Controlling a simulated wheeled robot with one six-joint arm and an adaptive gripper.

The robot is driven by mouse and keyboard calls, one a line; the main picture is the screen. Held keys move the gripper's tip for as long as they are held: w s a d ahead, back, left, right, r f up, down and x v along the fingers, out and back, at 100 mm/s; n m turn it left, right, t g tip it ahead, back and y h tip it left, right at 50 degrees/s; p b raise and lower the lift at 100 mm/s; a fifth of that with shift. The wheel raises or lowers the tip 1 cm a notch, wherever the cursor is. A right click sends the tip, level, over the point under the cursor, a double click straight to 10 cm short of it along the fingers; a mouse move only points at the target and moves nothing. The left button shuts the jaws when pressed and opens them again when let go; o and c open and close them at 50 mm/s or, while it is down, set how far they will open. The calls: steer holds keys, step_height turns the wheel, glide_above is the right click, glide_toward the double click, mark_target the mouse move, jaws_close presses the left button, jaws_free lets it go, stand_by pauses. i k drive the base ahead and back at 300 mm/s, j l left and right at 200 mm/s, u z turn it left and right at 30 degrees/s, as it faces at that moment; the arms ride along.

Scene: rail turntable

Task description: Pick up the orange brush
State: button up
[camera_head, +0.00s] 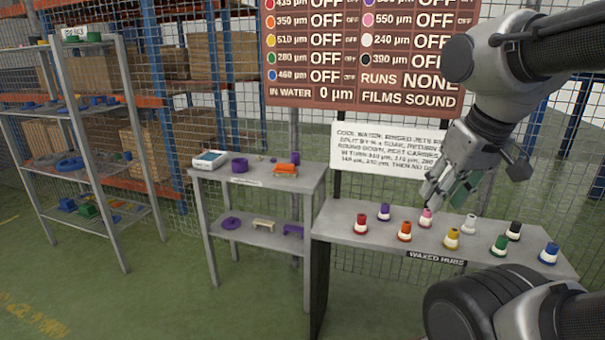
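An orange block-like object with a paler lower edge, which looks like the orange brush (285,169), lies on the top of the middle grey table (310,183), near its right end. My gripper (442,198) is at the upper right, pointing down and left above the bench of hubs, well to the right of the orange object and apart from it. A dark green patch shows at its fingers; I cannot tell whether that is a finger pad or a held thing. Whether the fingers are open or shut is unclear.
A purple ring (239,165) and a white-and-blue box (210,159) share the table top. Several coloured hubs, including an orange one (404,231), stand on the right bench (340,222). Shelves (105,135) stand at left. The green floor (170,300) in front is clear.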

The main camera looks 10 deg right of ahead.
mark_target(285, 170)
steer(key=z, duration=5.1)
steer(key=u, duration=5.1)
steer(key=i+j+z, duration=0.1)
steer(key=i+j, duration=0.35)
